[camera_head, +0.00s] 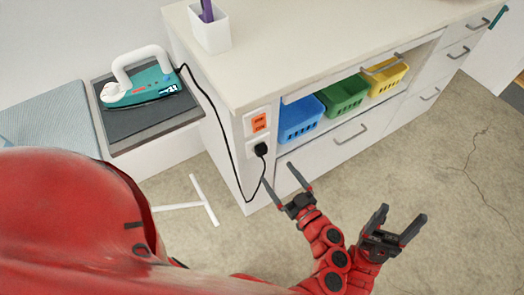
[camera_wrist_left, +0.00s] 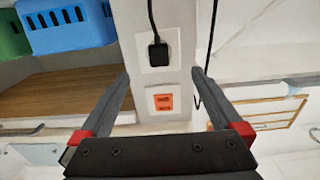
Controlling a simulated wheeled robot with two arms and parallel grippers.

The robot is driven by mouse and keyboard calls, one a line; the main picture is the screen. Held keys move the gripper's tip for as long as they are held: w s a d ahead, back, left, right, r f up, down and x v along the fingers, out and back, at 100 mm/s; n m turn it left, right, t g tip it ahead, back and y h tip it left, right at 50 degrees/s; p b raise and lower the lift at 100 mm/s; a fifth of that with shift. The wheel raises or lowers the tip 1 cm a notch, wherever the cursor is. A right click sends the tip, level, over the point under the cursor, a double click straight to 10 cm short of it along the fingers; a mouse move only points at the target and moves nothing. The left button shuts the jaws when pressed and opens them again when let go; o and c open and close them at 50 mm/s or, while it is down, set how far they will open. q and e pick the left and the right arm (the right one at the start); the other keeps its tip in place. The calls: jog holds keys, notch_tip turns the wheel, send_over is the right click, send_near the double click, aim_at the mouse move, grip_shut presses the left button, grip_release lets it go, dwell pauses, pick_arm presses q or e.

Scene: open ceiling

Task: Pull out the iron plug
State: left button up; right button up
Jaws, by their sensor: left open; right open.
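The black iron plug (camera_head: 261,149) sits in the lower white socket on the cabinet's end panel, with a black cord hanging from it. It also shows in the left wrist view (camera_wrist_left: 158,52), between and beyond the finger lines. The teal and white iron (camera_head: 142,80) rests on a dark pad at the left. Its cord (camera_head: 212,105) runs down over the panel to the plug. My left gripper (camera_head: 278,173) is open and empty, just below and right of the plug, apart from it. My right gripper (camera_head: 403,212) is open and empty, further right above the floor.
An orange socket (camera_head: 258,122) is directly above the plug. Blue (camera_head: 301,119), green (camera_head: 344,97) and yellow (camera_head: 387,77) baskets stand in the open shelf. A drawer with a handle (camera_head: 350,135) is beneath them. The floor at right is clear.

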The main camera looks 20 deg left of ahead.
aim_at(263, 153)
pick_arm(q)
jog(key=shift+d, duration=0.3)
jog(key=b+x, duration=0.1)
jog(key=x, duration=0.4)
jog(key=shift+b, duration=0.3)
jog(key=p+x, duration=0.1)
jog(key=x, duration=0.2)
jog(key=shift+a+r, duration=0.15)
jog(key=shift+w+a, duration=0.35)
jog(key=shift+a, duration=0.1)
jog(key=shift+p, duration=0.65)
grip_shut()
dwell(0.6)
jog(key=shift+s+d, duration=0.1)
jog(key=shift+d, duration=0.05)
